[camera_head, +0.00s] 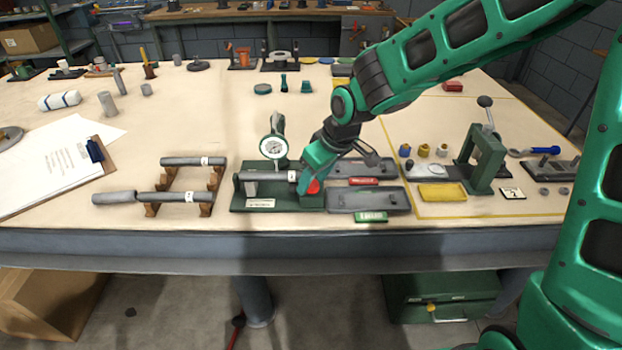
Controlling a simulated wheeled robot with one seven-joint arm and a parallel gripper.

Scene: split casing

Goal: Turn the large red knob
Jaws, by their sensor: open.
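The red knob (313,186) shows as a small red patch at the right end of a green fixture (240,192) near the table's front edge. The fixture carries a round white dial gauge (274,147) and a grey cylinder lying across it. My gripper (308,182) is at the knob, reaching down from the upper right. Its green body hides part of the knob and of the fixture's right end. The jaws are open, with the knob at their tips. I cannot tell whether they touch it.
Grey trays (368,199) lie just right of the fixture. Grey cylinders on wooden supports (180,198) stand to the left. A green press (484,160) and a yellow tray (443,192) are at the right.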

